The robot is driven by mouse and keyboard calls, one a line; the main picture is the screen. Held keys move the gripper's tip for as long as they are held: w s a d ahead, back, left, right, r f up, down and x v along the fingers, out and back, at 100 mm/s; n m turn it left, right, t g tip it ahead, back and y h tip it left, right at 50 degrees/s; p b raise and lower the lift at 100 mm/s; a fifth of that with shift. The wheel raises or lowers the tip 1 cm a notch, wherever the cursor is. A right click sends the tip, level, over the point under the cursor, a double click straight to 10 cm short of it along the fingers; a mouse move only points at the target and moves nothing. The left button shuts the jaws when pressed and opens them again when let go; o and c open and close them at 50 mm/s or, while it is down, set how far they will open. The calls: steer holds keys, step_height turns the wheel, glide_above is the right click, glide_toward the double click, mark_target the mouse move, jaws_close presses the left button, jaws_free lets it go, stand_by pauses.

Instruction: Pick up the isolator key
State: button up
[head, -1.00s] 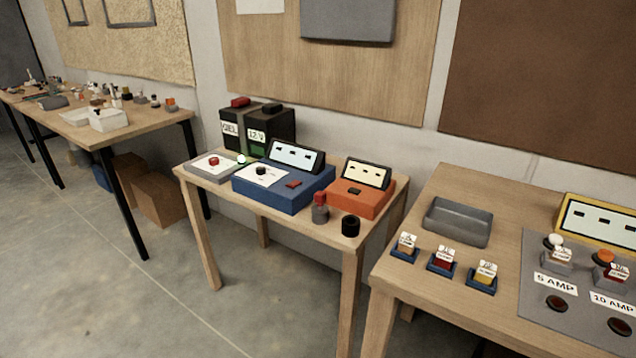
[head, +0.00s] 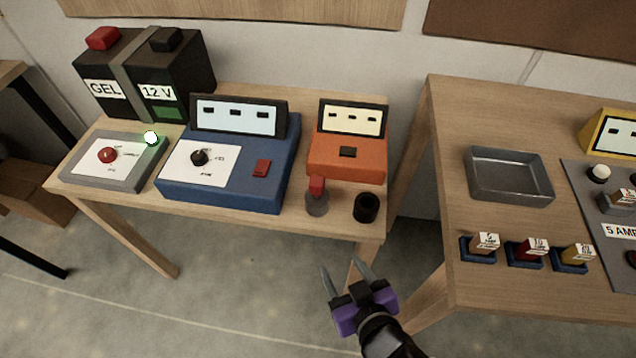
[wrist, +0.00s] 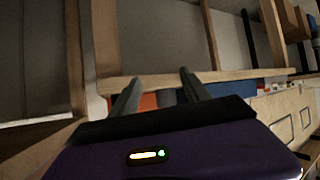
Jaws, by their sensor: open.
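A red-topped piece (head: 317,186), which looks like the isolator key, stands upright in a round grey holder (head: 317,205) near the front edge of the middle table. It is in front of the orange box, just left of a black cylinder (head: 367,207). My gripper (head: 342,268) is open and empty, in front of the table's front edge and apart from the key. In the wrist view, my two fingers (wrist: 160,78) are spread, with the table edge beyond them. I cannot make out the key there.
On the middle table (head: 230,217) stand a blue box (head: 225,198) with a screen, an orange box (head: 345,165), a grey panel (head: 75,172) with a red knob, and a black battery (head: 190,75). The right table (head: 450,180) holds a grey tray (head: 510,195) and several fuses.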

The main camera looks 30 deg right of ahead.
mark_target(319, 177)
steer(key=w+r+m+h, duration=0.2)
steer(key=w+r, duration=0.1)
steer(key=w, duration=0.1)
steer(key=w+r+m+h, duration=0.1)
steer(key=w+r+h, duration=0.1)
steer(key=w+r, duration=0.1)
steer(key=w+r+m+h+p, duration=0.1)
steer(key=w+r+m, duration=0.1)
steer(key=w, duration=0.3)
steer(key=shift+w+r+m+h, duration=0.1)
steer(key=shift+r+m+h, duration=0.25)
steer(key=shift+r, duration=0.45)
steer(key=shift+w+r+m+g+h, duration=0.3)
steer(key=shift+r+m+g, duration=0.1)
steer(key=shift+r, duration=0.1)
steer(key=shift+x, duration=0.75)
steer(key=shift+p+x, duration=0.7)
steer(key=shift+x, duration=2.35)
jaws_close()
